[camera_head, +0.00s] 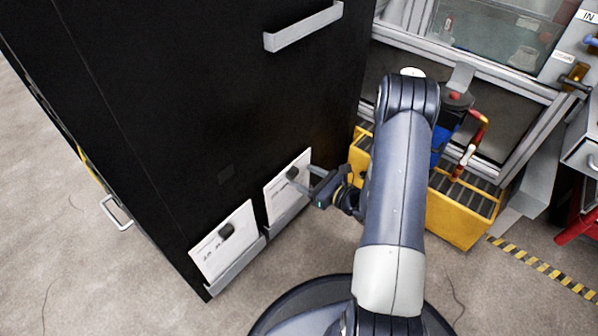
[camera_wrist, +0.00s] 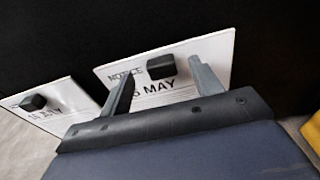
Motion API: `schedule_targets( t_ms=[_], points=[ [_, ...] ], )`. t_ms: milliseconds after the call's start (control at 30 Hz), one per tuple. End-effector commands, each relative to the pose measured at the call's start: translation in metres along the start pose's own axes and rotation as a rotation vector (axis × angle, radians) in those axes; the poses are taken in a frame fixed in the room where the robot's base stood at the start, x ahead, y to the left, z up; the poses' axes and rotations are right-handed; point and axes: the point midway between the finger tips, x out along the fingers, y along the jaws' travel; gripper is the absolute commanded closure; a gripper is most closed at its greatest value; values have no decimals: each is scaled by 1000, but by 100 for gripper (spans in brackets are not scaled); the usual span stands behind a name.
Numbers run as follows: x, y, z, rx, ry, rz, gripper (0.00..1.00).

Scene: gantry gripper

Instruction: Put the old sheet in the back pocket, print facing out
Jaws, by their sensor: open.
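Two white sheets stand against the black cabinet's side, low down. The farther sheet (camera_head: 276,191) reads "NOTICE" and a date ending in "6 MAY" in the wrist view (camera_wrist: 215,68); a finger partly covers the date. The nearer sheet (camera_head: 213,259) shows "MAY" in the wrist view (camera_wrist: 66,97), its day hard to read. Each has a black block on its face. A grey pocket (camera_head: 290,214) is under the farther sheet and another (camera_head: 237,268) under the nearer. My gripper (camera_head: 300,178) is open before the farther sheet, fingers either side of its block (camera_wrist: 160,67). Contact cannot be told.
The black cabinet (camera_head: 200,90) has a grey handle (camera_head: 303,27) above the sheets. A yellow bin (camera_head: 455,222) stands right of my arm, near a glazed metal frame (camera_head: 480,62). Bare floor (camera_head: 60,220) lies left and in front.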

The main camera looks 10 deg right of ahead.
Motion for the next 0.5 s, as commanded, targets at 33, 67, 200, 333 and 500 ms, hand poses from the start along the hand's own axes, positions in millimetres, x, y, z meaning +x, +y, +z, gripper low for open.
schedule_targets(
  t_ms=[33, 67, 200, 333, 500],
  points=[
    [-12, -2, 3, 4, 1, -6, 39],
    [-18, -1, 3, 5, 1, -5, 39],
    [-42, -1, 3, 4, 0, -5, 39],
    [-59, -1, 2, 2, 1, -3, 39],
    [-71, 0, 0, 1, 0, -1, 39]
  ],
)
